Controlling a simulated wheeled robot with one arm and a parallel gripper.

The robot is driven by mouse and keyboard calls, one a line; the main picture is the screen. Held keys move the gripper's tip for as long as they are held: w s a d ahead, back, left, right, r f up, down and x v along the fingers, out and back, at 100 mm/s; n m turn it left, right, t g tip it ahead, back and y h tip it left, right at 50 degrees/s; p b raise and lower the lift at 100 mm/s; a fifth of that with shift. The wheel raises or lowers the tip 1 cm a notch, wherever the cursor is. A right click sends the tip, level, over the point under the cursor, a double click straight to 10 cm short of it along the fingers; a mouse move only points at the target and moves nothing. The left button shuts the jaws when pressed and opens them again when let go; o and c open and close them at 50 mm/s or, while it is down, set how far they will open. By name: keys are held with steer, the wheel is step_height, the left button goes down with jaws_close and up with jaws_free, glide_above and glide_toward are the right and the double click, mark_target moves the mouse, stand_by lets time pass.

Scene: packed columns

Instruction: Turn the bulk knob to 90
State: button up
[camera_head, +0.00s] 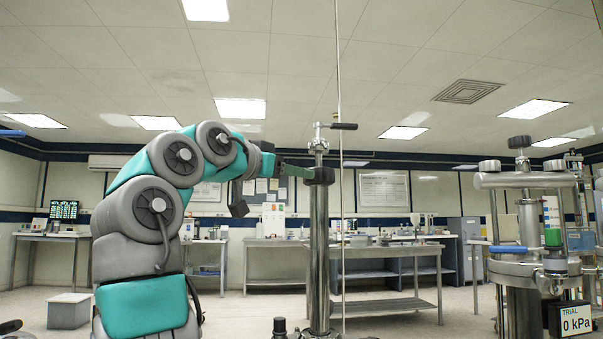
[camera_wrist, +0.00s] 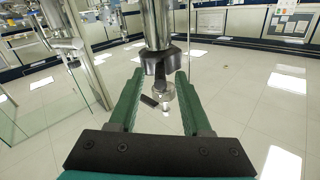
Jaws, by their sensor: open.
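A black lobed knob (camera_head: 322,176) is on the side of an upright steel column (camera_head: 319,250). In the wrist view the knob (camera_wrist: 160,66) shows from close up, with its lobes hanging around a steel stem. I read no label or scale on it. My gripper (camera_head: 303,171) reaches the column from the left at knob height. In the wrist view my gripper (camera_wrist: 161,76) is open, with one green finger on each side of the knob's lower part. Gaps show between fingers and knob; whether the tips reach past it I cannot tell.
A black-handled lever (camera_head: 343,126) tops the column. A thin clear panel edge (camera_head: 341,230) stands just right of it. At right is a steel vessel assembly (camera_head: 515,260) with a display (camera_head: 575,319) reading "TRIAL 0 kPa". Benches (camera_head: 290,250) stand behind.

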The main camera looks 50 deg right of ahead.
steer(key=shift+w+d, duration=0.1)
steer(key=shift+d, duration=1.25)
steer(key=shift+c, duration=0.4)
jaws_close()
steer(key=shift+f, duration=0.1)
